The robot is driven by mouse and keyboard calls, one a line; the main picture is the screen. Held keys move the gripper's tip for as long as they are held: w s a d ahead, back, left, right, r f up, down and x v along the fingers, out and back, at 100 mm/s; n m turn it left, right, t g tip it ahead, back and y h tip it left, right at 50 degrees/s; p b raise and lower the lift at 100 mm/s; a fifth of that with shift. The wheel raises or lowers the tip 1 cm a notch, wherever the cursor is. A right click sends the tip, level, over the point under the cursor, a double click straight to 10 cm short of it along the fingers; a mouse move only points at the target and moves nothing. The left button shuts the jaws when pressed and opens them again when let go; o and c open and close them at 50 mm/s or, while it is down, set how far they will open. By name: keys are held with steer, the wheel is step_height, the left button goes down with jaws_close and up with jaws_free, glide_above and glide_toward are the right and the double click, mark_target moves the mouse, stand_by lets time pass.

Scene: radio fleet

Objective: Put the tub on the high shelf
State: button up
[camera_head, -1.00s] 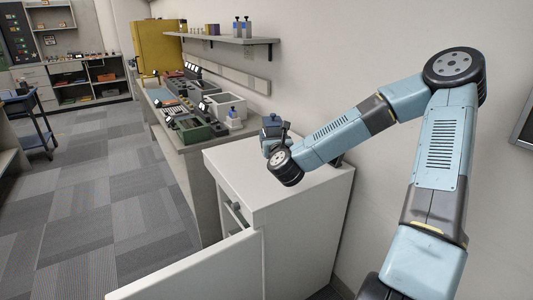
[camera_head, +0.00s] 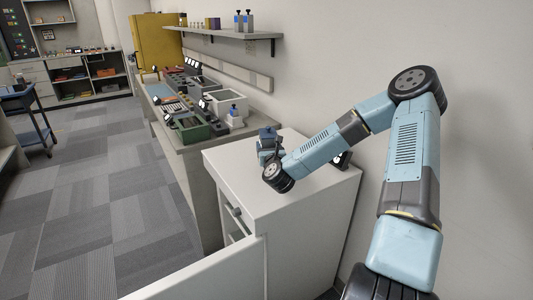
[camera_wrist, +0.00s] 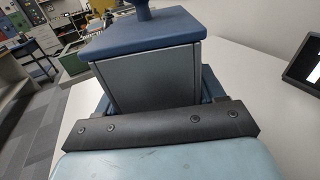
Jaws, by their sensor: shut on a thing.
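The tub, a grey box with a blue lid and knob (camera_wrist: 150,75), fills the middle of the wrist view, upright. My gripper (camera_wrist: 155,108) is shut on it, with blue finger parts showing at both sides of the tub. In the head view the tub (camera_head: 268,134) is a small blue-topped shape just beyond my wrist, over the white cabinet top; whether it touches the top cannot be told. The high shelf (camera_head: 225,34) is on the wall beyond, above the long counter. Two grey bottles with blue tops stand near its right end, with several small blocks further left.
The white cabinet (camera_head: 235,167) has an open door or drawer front at the lower left. A dark tablet-like device (camera_head: 342,159) stands at its wall side. The counter (camera_head: 200,143) beyond is crowded with radios and bins.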

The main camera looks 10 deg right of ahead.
steer(key=shift+d+f, duration=0.25)
steer(key=shift+f, duration=0.95)
steer(key=shift+a+f, duration=0.15)
steer(key=shift+f, duration=0.1)
steer(key=shift+a, duration=0.15)
steer(key=o, duration=1.2)
